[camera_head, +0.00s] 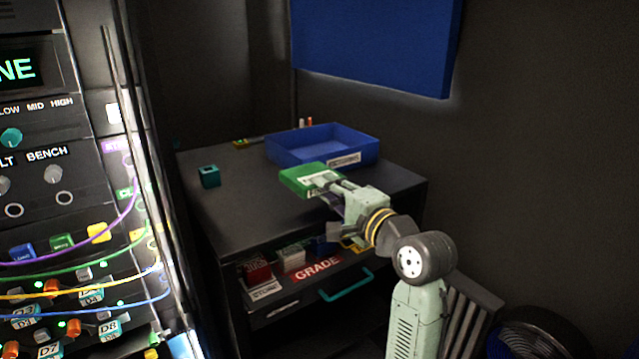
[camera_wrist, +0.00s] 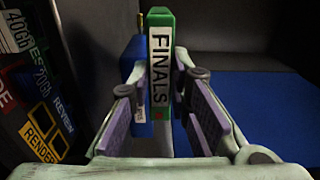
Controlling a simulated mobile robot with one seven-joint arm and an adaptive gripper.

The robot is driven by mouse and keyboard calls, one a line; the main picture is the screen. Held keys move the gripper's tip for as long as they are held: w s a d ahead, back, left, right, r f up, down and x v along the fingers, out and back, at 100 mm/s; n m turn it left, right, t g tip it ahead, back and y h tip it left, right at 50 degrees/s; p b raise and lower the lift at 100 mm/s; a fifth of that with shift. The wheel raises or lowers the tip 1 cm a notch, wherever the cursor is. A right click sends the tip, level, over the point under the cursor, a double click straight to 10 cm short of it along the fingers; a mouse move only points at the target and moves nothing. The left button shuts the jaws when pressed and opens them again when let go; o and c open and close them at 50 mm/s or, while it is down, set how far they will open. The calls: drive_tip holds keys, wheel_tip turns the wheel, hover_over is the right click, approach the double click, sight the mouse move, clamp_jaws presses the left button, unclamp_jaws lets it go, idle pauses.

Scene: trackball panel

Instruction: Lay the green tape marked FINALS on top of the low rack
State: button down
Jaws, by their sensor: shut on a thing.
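The green tape (camera_head: 297,180) is in my gripper (camera_head: 328,187) in the head view, over the front right part of the dark low rack (camera_head: 245,215). I cannot tell the exact gap between the tape and the rack top. In the wrist view the green tape (camera_wrist: 161,25) shows its white FINALS label, upright between the purple pads of my gripper (camera_wrist: 165,95). The jaws are shut on it.
A blue tray (camera_head: 350,150) stands at the back of the rack top, and a small teal block (camera_head: 210,176) at the left. Below, a GRADE shelf (camera_head: 316,268) holds several tapes, with a teal handle (camera_head: 346,285). The rack top's front left is clear. A lit panel (camera_head: 60,200) stands left.

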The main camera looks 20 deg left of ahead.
wheel_tip(320, 180, down, 7)
drive_tip(key=b, duration=0.3)
drive_tip(key=shift+r, duration=0.15)
drive_tip(key=shift+f, duration=0.55)
idle(0.5)
drive_tip(key=c, duration=1.4)
unclamp_jaws()
drive_tip(key=v, duration=1.2)
drive_tip(key=shift+s, duration=0.1)
drive_tip(key=shift+o, duration=0.3)
drive_tip(key=o, duration=0.5)
